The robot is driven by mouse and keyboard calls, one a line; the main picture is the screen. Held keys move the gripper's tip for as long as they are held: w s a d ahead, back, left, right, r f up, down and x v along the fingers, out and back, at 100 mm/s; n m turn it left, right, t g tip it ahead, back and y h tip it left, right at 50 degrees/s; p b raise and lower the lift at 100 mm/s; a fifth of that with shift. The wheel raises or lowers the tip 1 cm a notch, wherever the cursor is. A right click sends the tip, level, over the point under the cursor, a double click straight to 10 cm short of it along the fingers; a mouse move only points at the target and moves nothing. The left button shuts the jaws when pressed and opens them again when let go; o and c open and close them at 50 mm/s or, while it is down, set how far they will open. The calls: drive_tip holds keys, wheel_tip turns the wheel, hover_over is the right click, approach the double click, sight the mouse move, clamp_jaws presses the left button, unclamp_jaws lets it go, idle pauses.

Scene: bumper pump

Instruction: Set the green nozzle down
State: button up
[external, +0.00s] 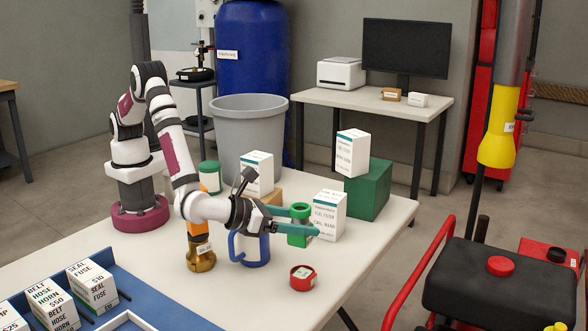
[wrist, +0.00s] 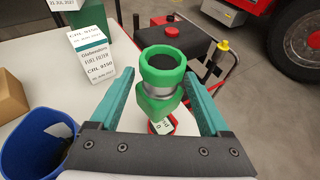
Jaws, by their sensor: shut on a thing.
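The green nozzle (external: 300,212) is between the teal fingers of my gripper (external: 303,222), above the table near its right edge. In the wrist view the nozzle (wrist: 163,66) stands roughly upright, with a round dark opening, a grey metal collar and a green lower body. My gripper (wrist: 160,80) is shut on it, one finger on each side. The nozzle's lower end is partly hidden.
A white filter box (external: 328,216) stands just behind the nozzle. A green block (external: 369,188) is farther back. The front right table surface (external: 330,268) is clear.

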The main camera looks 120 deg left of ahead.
drive_tip(key=shift+s+d+r, duration=0.2)
drive_tip(key=shift+d+r, duration=0.2)
drive_tip(key=shift+d, duration=0.2)
drive_tip(key=s+r+m+t+h, duration=0.2)
drive_tip(key=s+r, duration=0.2)
drive_tip(key=r, duration=0.5)
drive_tip(key=s+d+r+m+t+h, duration=0.1)
drive_tip(key=s+r+m+h, duration=0.2)
drive_tip(key=r, duration=0.6)
drive_tip(key=s+r+m+t+h, duration=0.2)
drive_tip(key=s+r, duration=0.4)
drive_tip(key=r, duration=0.3)
drive_tip(key=shift+s+d+m+t+h, duration=0.2)
drive_tip(key=shift+s+m+t+h, duration=0.1)
drive_tip(key=shift+m, duration=0.1)
drive_tip(key=shift+w+r, duration=0.1)
